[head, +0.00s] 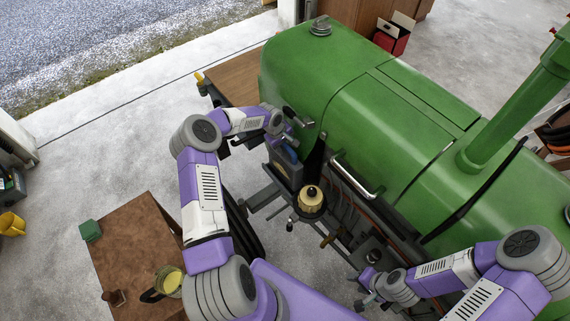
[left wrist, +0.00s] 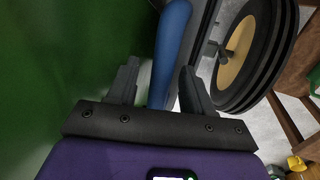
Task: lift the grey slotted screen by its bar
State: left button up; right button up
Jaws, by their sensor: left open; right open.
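A grey panel (head: 286,168) with a blue bar (head: 287,152) along its top stands at the green tractor's front; I take it for the screen, but its slots cannot be made out. My left gripper (head: 293,130) is right above the bar. In the left wrist view, the blue bar (left wrist: 170,45) runs between the two spread fingers of my left gripper (left wrist: 158,85), with room on both sides; contact cannot be told. My right gripper (head: 364,288) is open and empty, low beside the tractor's side, apart from the screen.
The green tractor hood (head: 390,120) fills the right, with a silver handle (head: 355,178) on its side. A cream-capped part (head: 310,197) sits near the panel. A brown table (head: 125,240) with a jug (head: 168,282) stands at the lower left. A black-tyred wheel (left wrist: 262,75) is right of the left gripper.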

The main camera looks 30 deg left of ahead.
pick_arm(q)
jog(key=shift+f, duration=0.25)
jog(key=shift+c, duration=0.2)
grip_shut()
jog(key=shift+w, duration=0.1)
dwell(1.0)
